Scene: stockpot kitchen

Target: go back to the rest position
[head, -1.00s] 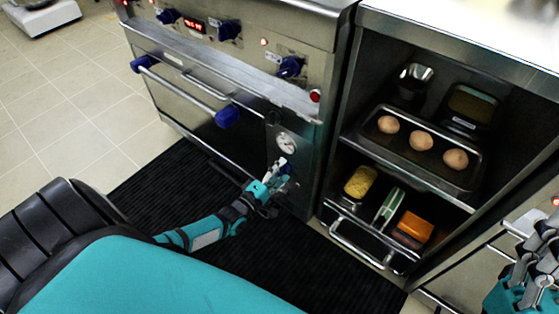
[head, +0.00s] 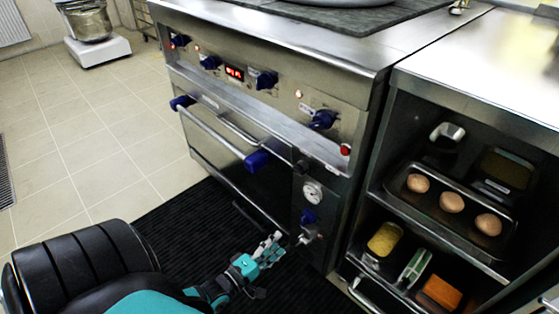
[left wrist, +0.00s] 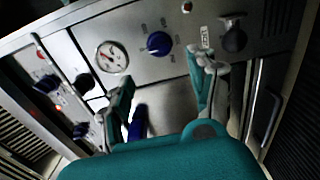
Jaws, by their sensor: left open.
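My left gripper (head: 270,244) is low in front of the range, over the black mat. Its fingers are apart, with nothing held between them. It is left of and below the blue knob (head: 308,216) under the pressure gauge (head: 313,192), apart from that knob in the picture. In the left wrist view my open fingers (left wrist: 164,90) point at the metal panel, with a round gauge (left wrist: 112,57) and a blue knob (left wrist: 158,43) beyond them. My right gripper is not in view.
The range (head: 280,120) has an oven door handle (head: 215,135). At right, an open cabinet holds a tray (head: 425,202) with eggs (head: 452,202), and a yellow item (head: 385,239) below. The black mat (head: 185,235) is in front; tiled floor (head: 95,150) is clear at left.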

